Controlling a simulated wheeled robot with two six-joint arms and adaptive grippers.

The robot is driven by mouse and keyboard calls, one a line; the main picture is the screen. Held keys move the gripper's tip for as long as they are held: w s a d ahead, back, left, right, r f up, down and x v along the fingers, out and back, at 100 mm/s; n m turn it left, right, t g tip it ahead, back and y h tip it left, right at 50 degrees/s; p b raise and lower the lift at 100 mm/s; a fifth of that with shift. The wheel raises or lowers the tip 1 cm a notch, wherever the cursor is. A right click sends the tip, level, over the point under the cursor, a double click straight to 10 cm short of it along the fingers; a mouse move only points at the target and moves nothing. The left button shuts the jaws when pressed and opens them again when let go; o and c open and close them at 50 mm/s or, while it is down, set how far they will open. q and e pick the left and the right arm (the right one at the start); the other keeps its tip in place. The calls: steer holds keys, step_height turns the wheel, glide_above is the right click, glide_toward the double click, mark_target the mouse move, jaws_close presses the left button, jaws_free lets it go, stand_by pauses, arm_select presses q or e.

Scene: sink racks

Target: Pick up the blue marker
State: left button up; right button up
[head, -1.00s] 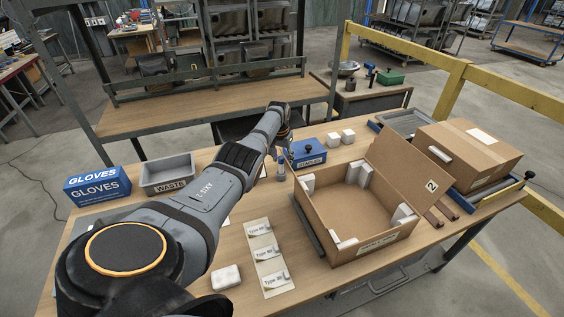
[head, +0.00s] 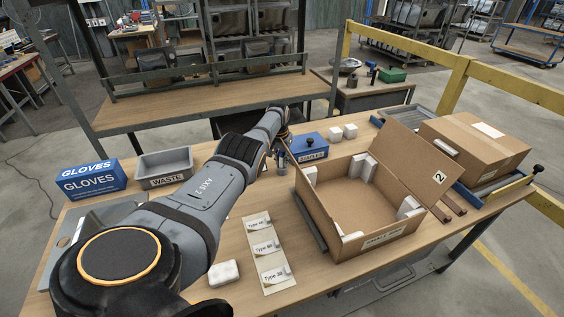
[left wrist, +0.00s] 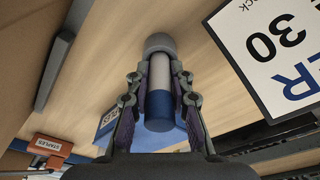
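The blue marker (left wrist: 163,105) shows in the left wrist view, with a blue near end, a pale middle and a grey far end. My left gripper (left wrist: 164,80) has one finger on each side of it, close against its sides, and looks shut on it. In the head view my left gripper (head: 284,140) is over the bench behind the gloved-looking arm link, and the marker (head: 281,160) shows only as a small upright shape by it. I cannot tell whether the marker touches the bench. My right gripper is not in view.
A blue staples box (head: 310,149) stands just right of the left gripper. An open cardboard box (head: 350,215) is in front of it. A grey waste bin (head: 164,170) and a gloves box (head: 90,181) are at left. White type cards (head: 265,250) lie in front.

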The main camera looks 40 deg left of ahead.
arm_select(q)
jaws_close()
